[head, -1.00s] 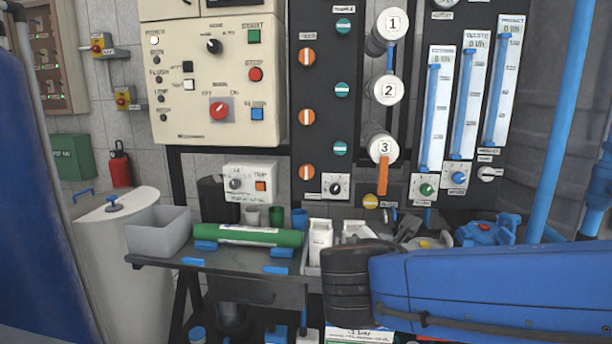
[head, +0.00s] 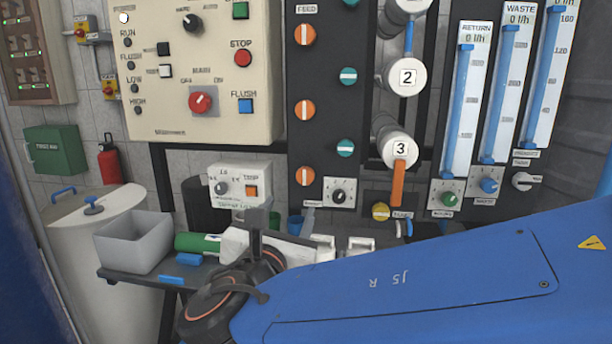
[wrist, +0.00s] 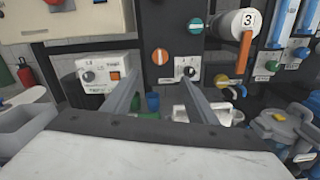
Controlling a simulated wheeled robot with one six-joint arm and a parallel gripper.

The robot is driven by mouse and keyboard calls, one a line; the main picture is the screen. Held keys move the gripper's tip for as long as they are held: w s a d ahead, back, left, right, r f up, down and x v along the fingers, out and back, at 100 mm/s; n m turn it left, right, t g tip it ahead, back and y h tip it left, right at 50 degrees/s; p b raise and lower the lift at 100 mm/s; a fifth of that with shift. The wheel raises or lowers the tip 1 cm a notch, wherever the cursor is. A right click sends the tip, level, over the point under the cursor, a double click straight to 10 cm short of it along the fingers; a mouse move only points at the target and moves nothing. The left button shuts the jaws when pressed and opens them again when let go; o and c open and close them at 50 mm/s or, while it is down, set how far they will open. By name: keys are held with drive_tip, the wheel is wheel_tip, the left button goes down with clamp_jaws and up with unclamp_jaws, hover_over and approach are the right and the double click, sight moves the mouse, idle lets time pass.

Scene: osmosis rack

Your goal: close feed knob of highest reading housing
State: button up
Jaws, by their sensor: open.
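Three orange feed knobs stand in a column under the FEED label on the dark panel: top (head: 304,35), middle (head: 305,110) and bottom (head: 305,176). Each shows an upright white bar. The bottom one also shows in the wrist view (wrist: 160,56). White housings 2 (head: 407,77) and 3 (head: 398,150) are at right; the one above is cut off. A small black selector knob (head: 339,197) sits below the panel's knobs. My gripper (wrist: 162,82) is open and empty, its fingers apart below the bottom feed knob in the wrist view. No housing pressure reading is legible.
Teal knobs (head: 348,76) with level bars stand right of the feed knobs. An orange handle (head: 398,183) hangs below housing 3. A control box (head: 239,186), grey bin (head: 133,241) and green cylinder (head: 197,243) are at left. Flow meters (head: 467,110) stand at right.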

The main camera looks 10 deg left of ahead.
sight(304, 178)
drive_tip(key=w, duration=1.1)
drive_tip(key=w+a, duration=0.1)
drive_tip(key=w, duration=0.5)
drive_tip(key=shift+w, duration=0.15)
drive_tip(key=c, duration=1.1)
